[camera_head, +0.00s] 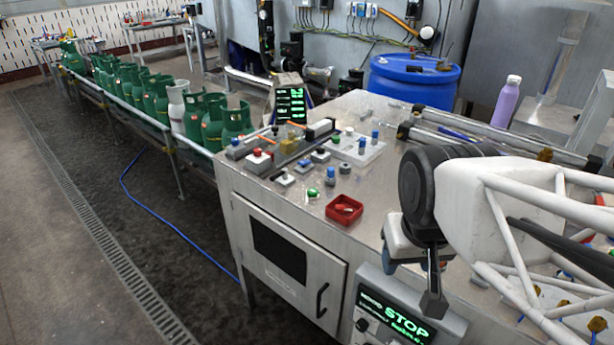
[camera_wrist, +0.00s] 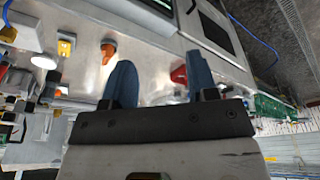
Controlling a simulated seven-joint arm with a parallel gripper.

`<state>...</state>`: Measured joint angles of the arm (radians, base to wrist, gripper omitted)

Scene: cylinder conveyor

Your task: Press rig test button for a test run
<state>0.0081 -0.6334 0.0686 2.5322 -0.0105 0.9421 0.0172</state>
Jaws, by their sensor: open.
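My gripper (camera_head: 415,262) hangs over the front right of the steel bench (camera_head: 375,185), above the display that reads STOP (camera_head: 405,318). In the wrist view its two blue fingers (camera_wrist: 160,82) are apart with nothing between them. Several small buttons and knobs stand on the bench to the left of my gripper: a red-topped one (camera_head: 257,153), a blue one (camera_head: 330,173) and a green one (camera_head: 313,192). I cannot tell which control is the rig test button; no label is readable. My arm hides part of the bench's right side.
A red tray (camera_head: 344,210) sits on the bench left of my gripper; it also shows by a finger in the wrist view (camera_wrist: 179,74). Green cylinders (camera_head: 160,98) line the conveyor. A blue drum (camera_head: 415,80) and purple bottle (camera_head: 506,101) stand behind.

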